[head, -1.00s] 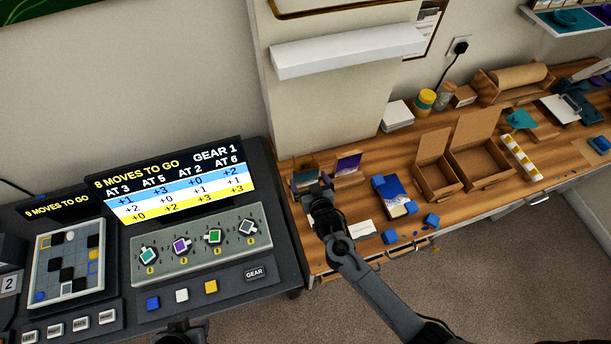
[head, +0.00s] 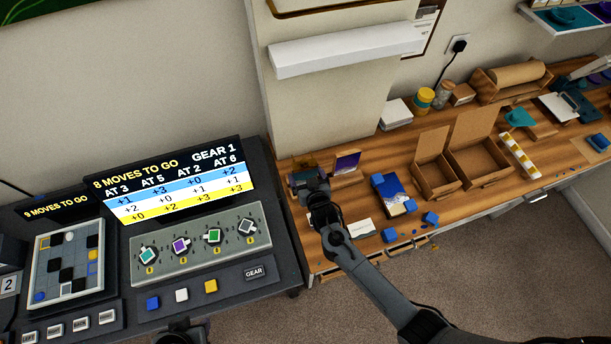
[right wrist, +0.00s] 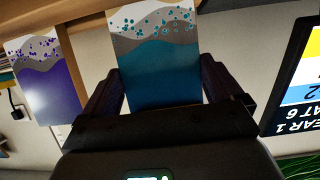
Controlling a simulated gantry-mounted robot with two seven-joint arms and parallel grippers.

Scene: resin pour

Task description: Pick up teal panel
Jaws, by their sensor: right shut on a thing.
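The teal panel (right wrist: 158,62) fills the upper middle of the right wrist view. It has a teal lower part, grey and white wavy bands and teal dots. My right gripper (right wrist: 160,92) is shut on it, one finger at each side edge. In the head view my right gripper (head: 306,181) is at the left end of the wooden bench and hides most of the panel. A dark part at the bottom edge of the head view may be my left gripper (head: 183,331); its jaws cannot be made out.
A purple panel (head: 347,163) stands close to the right of my gripper; it also shows in the right wrist view (right wrist: 48,80). A white card (head: 361,228), a blue-cornered panel (head: 394,194) and open cardboard boxes (head: 436,178) lie farther right. A console (head: 215,292) stands at left.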

